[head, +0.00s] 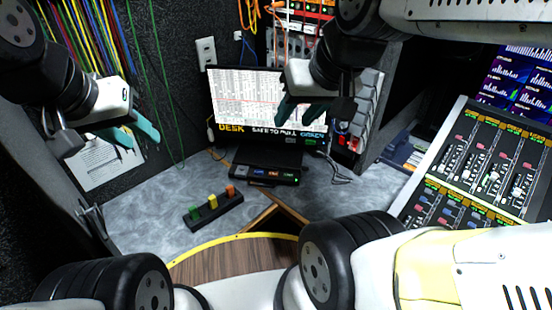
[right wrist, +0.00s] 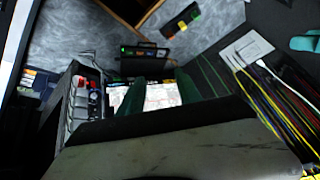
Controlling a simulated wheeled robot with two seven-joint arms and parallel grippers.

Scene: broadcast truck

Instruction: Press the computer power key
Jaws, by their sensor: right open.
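A low black unit (head: 265,174) with a row of small lit coloured keys stands on the grey desk below the monitor (head: 268,105). It also shows in the right wrist view (right wrist: 145,52). I cannot tell which key is the power key. My right gripper (head: 300,116) is open and empty in front of the monitor, above the unit and apart from it. Its teal fingers also show in the right wrist view (right wrist: 163,84). My left gripper (head: 144,143) is open and empty at the left, near the cables and well away from the unit.
A black block with green, yellow and orange pegs (head: 213,207) lies on the desk at front left. An audio mixing console (head: 478,165) stands at the right. Coloured cables (head: 95,35) hang on the left wall. The desk between block and unit is clear.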

